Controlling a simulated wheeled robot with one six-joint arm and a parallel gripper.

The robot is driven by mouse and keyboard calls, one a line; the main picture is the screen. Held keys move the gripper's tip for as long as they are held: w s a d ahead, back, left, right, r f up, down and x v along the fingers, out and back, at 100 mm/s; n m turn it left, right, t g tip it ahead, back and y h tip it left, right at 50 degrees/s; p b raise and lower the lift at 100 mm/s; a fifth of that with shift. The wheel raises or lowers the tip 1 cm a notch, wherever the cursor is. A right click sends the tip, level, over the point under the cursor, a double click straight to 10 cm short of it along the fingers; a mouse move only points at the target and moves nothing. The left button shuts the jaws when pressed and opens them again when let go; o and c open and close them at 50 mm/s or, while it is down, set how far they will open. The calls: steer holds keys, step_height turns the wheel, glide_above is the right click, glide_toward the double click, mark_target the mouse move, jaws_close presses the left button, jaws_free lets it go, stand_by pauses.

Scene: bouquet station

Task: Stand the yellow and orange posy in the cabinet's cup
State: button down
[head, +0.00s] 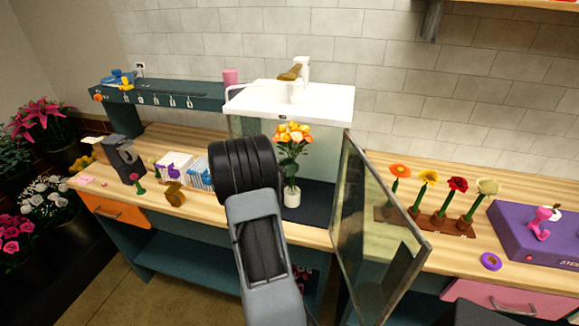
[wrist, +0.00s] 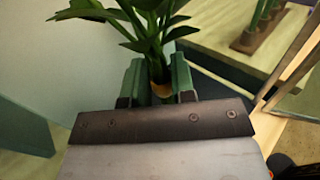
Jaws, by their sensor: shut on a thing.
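The yellow and orange posy (head: 294,134) is upright in the open cabinet (head: 335,98), its blooms just below the white top. Its green leaves and stems (wrist: 150,22) fill the top of the wrist view. The white cup (head: 292,196) stands on the cabinet's dark floor, directly under the posy in the head view. The stems meet the cup's top there, but I cannot tell whether they are inside it. My gripper (wrist: 159,78) is shut on the posy's stems, with a green finger on each side. In the head view my arm hides it.
The cabinet's glass door (head: 372,225) stands open toward the front right. A wooden rack (head: 425,222) of single flowers and a purple box (head: 535,235) are to the right. Small boxes (head: 174,165) and a dark holder (head: 123,158) stand left on the counter.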

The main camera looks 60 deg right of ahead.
mark_target(290, 180)
steer(key=shift+f+b, duration=1.9)
steer(key=shift+f, duration=0.65)
stand_by(1.1)
steer(key=shift+c, duration=1.6)
jaws_free()
steer(key=v, duration=0.9)
steer(key=shift+p, duration=0.4)
stand_by(0.5)
